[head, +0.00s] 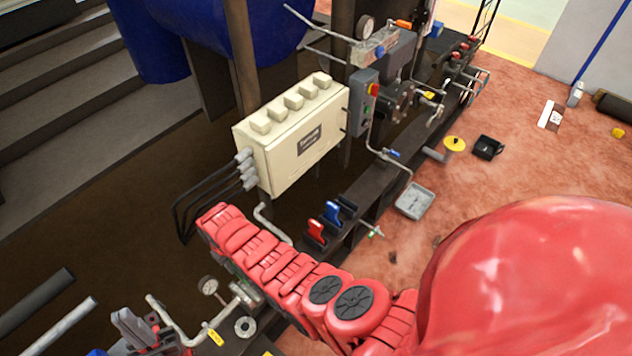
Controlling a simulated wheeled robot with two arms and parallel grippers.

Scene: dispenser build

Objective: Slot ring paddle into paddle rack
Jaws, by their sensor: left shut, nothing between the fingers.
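The paddle rack (347,202) looks to be the black slotted piece on the dark beam near the middle. A red paddle (317,231) and a blue paddle (333,211) stand upright in it, with a black end beside them. A flat grey ring (245,327) at the bottom left may be the ring paddle; I cannot tell for certain. My left gripper (212,218) seems to be at the far end of my red arm, below the cream box, left of the rack. It is shut and empty; its fingertips are hard to make out. My right gripper is not in view.
The cream box (295,135) with cables stands behind the arm. A pressure gauge (208,285) and piping crowd the lower left. A grey tray (414,200), a yellow disc (454,143) and a black box (488,147) are on the right.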

